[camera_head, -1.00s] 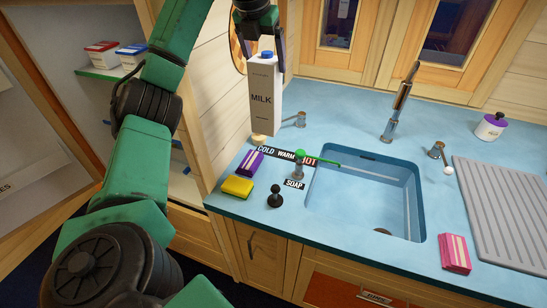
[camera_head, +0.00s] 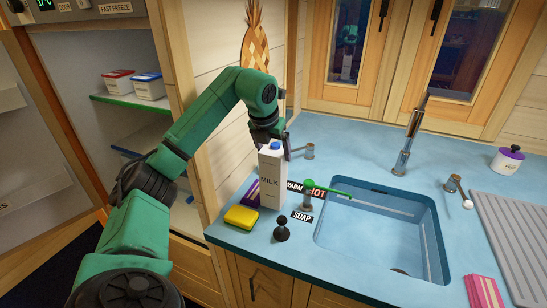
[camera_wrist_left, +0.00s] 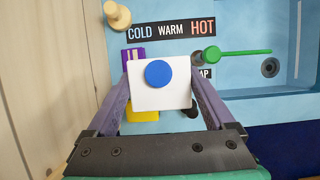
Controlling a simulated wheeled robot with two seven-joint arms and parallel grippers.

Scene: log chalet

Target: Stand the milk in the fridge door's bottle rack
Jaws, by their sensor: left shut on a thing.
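The milk (camera_head: 271,188) is a white carton with a blue cap, upright at the left end of the blue counter. My left gripper (camera_head: 270,140) is shut on it near the top. In the left wrist view the milk (camera_wrist_left: 160,98) sits between both fingers, seen from above. Whether its base touches the counter I cannot tell. The open fridge (camera_head: 85,60) is at the left, with shelves inside. A pale panel (camera_head: 15,140) at the far left looks like its door; its bottle rack is not clearly visible. My right gripper is out of view.
A yellow sponge (camera_head: 241,217), a purple packet (camera_head: 250,191) and a black knob-like stopper (camera_head: 281,230) are close to the milk. A tap with a green lever (camera_head: 327,188) is right of it, by the sink (camera_head: 385,240). Two tubs (camera_head: 148,86) stand on a fridge shelf.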

